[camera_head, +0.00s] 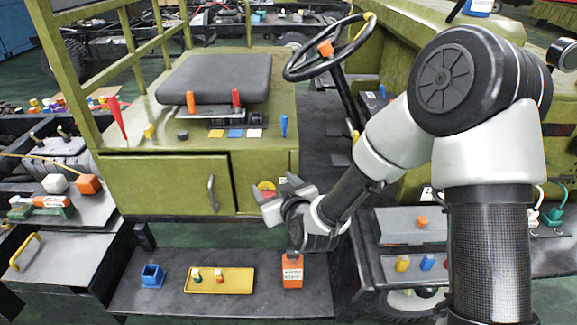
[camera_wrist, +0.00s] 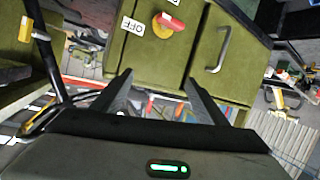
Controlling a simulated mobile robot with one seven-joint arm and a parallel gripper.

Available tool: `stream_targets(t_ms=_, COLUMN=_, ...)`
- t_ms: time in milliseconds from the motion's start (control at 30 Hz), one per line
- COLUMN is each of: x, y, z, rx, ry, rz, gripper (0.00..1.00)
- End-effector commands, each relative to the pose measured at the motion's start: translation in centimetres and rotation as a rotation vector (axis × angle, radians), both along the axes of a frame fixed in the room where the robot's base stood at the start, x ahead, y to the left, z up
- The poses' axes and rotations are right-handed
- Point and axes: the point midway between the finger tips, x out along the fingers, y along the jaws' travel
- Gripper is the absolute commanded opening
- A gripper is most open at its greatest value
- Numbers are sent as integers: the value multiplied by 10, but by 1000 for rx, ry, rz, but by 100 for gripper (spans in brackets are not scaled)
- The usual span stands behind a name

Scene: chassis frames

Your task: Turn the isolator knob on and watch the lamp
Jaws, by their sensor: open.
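The isolator knob (camera_head: 266,186) shows a yellow disc and a red bar on the olive cabinet front, partly hidden by my gripper (camera_head: 277,191). In the wrist view the knob (camera_wrist: 172,22) lies beyond the fingertips, near the top of the picture, with its red bar slanting down to the right. A white label reading OFF (camera_wrist: 132,26) is left of it. A second white label is cut by the top edge. My gripper (camera_wrist: 158,77) is open and empty, its two fingers apart, with the knob ahead of the gap. I cannot pick out a lamp.
A silver handle (camera_wrist: 224,48) is on the cabinet door right of the knob. The steering wheel (camera_head: 327,47) is above and behind my arm.

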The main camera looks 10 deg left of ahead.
Motion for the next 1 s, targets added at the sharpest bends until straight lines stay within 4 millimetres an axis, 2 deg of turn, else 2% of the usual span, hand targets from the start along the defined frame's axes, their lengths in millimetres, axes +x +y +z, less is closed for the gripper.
stream_targets(t_ms=33, x=-7, y=16, z=-30, rx=46, ry=-15, rz=-2, gripper=67)
stream_targets(t_ms=100, x=-16, y=32, z=-50, rx=111, ry=-64, rz=-27, gripper=67)
stream_targets(t_ms=200, x=-31, y=41, z=-78, rx=188, ry=-122, rz=-96, gripper=67)
stream_targets(t_ms=400, x=-62, y=30, z=-117, rx=263, ry=-202, rz=-269, gripper=67)
stream_targets(t_ms=600, x=-77, y=17, z=-131, rx=274, ry=-238, rz=-366, gripper=67)
stream_targets(t_ms=767, x=-65, y=17, z=-131, rx=276, ry=-245, rz=-379, gripper=67)
stream_targets(t_ms=1000, x=-17, y=28, z=-130, rx=276, ry=-246, rz=-380, gripper=67)
